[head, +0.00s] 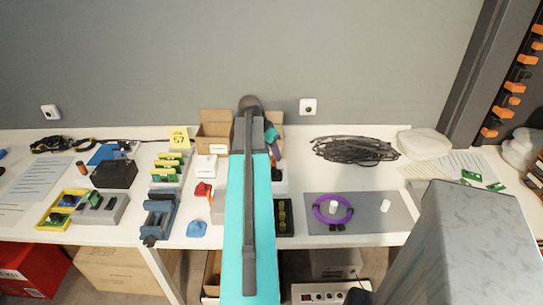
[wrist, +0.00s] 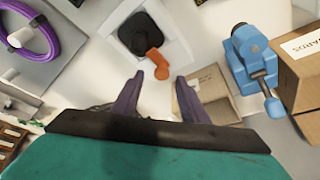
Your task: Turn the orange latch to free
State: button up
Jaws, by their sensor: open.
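The orange latch (wrist: 153,58) shows in the wrist view, lying across a black block on a light grey plate. Its rounded end is toward my gripper. My gripper (wrist: 159,77) is open, with two dark purple fingers. The latch's rounded end appears in or just beyond the gap between the fingertips, and nothing is held. I cannot tell whether a finger touches it.
In the wrist view, a blue vise (wrist: 246,52) and a cardboard box (wrist: 302,72) stand to the right. Another carton (wrist: 205,99) is close behind the right finger. A purple ring (head: 347,217) lies on a grey mat (head: 377,222). A black cable coil (head: 354,150) is behind it.

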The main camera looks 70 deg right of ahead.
aim_at(274, 163)
jog(key=shift+x, duration=1.1)
